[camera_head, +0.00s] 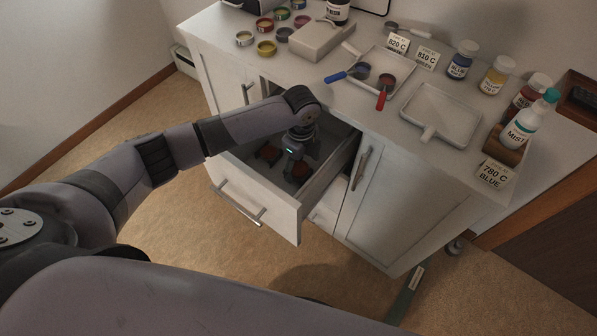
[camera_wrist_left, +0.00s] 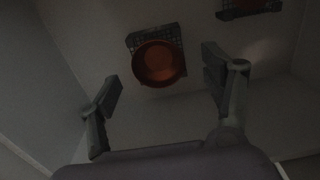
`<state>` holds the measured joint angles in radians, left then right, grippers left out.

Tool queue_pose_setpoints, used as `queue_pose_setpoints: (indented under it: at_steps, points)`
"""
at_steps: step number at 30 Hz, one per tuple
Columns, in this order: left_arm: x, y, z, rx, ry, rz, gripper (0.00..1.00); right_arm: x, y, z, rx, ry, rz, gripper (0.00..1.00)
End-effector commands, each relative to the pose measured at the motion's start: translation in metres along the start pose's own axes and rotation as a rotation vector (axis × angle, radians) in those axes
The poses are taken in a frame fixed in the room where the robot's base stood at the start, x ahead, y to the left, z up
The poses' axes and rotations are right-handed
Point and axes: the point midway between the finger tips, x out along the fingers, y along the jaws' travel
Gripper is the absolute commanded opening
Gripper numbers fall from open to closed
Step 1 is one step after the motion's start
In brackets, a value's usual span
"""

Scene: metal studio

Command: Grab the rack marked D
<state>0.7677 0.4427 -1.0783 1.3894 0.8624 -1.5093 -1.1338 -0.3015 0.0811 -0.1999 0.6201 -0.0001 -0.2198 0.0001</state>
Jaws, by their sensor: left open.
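My left gripper (camera_head: 291,163) reaches down into an open white drawer (camera_head: 252,187) of the cabinet. In the left wrist view its two fingers (camera_wrist_left: 165,98) are spread wide with nothing between the tips. A dark gridded rack with a round orange-red piece (camera_wrist_left: 158,62) lies on the drawer floor ahead of the fingers, apart from them. A second dark rack (camera_wrist_left: 248,9) with a reddish piece is cut off at the top right. In the head view two reddish-brown shapes (camera_head: 268,153) show beside the gripper. No letter D is readable on either rack. My right gripper is not in view.
The drawer walls stand close around my left gripper.

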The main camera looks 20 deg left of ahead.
Motion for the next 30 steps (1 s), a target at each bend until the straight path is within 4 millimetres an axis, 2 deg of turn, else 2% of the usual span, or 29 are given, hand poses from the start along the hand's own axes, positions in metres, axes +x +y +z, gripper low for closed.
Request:
queue_pose_setpoints:
  at_steps: [3,6,14,30]
  points:
    - [0.02,0.001,-0.003,-0.001,-0.001,0.003,0.73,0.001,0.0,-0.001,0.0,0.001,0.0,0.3]
    - [0.029,0.001,-0.002,-0.001,-0.001,0.002,0.73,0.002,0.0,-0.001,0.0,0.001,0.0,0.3]
    - [0.032,0.001,-0.002,0.0,-0.001,0.0,0.73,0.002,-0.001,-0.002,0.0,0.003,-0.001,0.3]
    - [0.032,0.001,-0.002,0.0,-0.001,0.0,0.39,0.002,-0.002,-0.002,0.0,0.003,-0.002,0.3]
